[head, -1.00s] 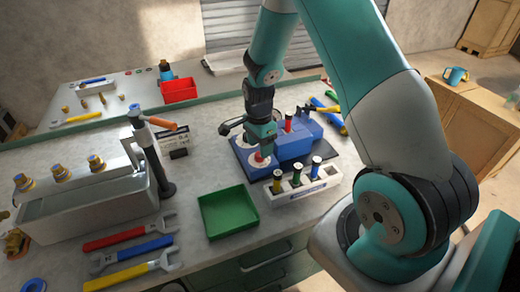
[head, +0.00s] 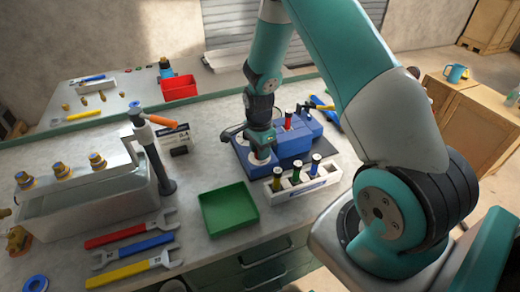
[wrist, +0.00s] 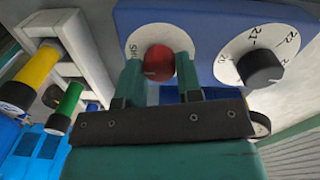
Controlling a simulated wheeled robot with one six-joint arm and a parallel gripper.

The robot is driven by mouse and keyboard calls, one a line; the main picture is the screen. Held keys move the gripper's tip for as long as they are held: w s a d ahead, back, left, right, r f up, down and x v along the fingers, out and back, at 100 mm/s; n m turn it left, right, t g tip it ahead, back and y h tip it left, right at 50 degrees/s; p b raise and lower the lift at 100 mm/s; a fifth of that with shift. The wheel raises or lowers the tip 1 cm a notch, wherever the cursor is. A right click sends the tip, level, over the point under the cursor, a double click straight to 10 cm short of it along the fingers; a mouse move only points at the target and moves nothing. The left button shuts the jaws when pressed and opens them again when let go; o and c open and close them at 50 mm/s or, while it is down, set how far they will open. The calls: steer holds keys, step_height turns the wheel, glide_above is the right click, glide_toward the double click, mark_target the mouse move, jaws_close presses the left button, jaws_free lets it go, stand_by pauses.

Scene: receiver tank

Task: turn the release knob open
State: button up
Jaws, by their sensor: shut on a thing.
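The release knob (wrist: 158,62) is red and round, on a white dial (wrist: 133,42) with partly hidden lettering like "SHUT". The dial is on the blue unit (head: 296,143), which stands on a dark mat. My gripper (wrist: 159,72) has one finger on each side of the red knob and is shut on it. In the head view my gripper (head: 261,152) is low over the front left of the unit and hides the knob. The knob's pointer is not clear.
A black knob (wrist: 260,68) on a numbered dial is right of the red knob in the wrist view. A white rack (head: 277,195) with three coloured plugs stands in front of the unit. A green tray (head: 203,222) lies left of it. Wrenches lie front left.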

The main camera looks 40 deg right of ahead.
steer(key=n+b, duration=0.1)
steer(key=n, duration=0.7)
steer(key=shift+w+n+b, duration=0.1)
steer(key=shift+n+b, duration=0.25)
steer(key=shift+n, duration=0.05)
steer(key=n, duration=0.4)
steer(key=shift+a+b, duration=0.1)
steer(key=shift+b, duration=0.2)
steer(key=shift+n, duration=2.5)
steer(key=o, duration=0.9)
steer(key=shift+o, duration=0.2)
steer(key=shift+r, duration=0.15)
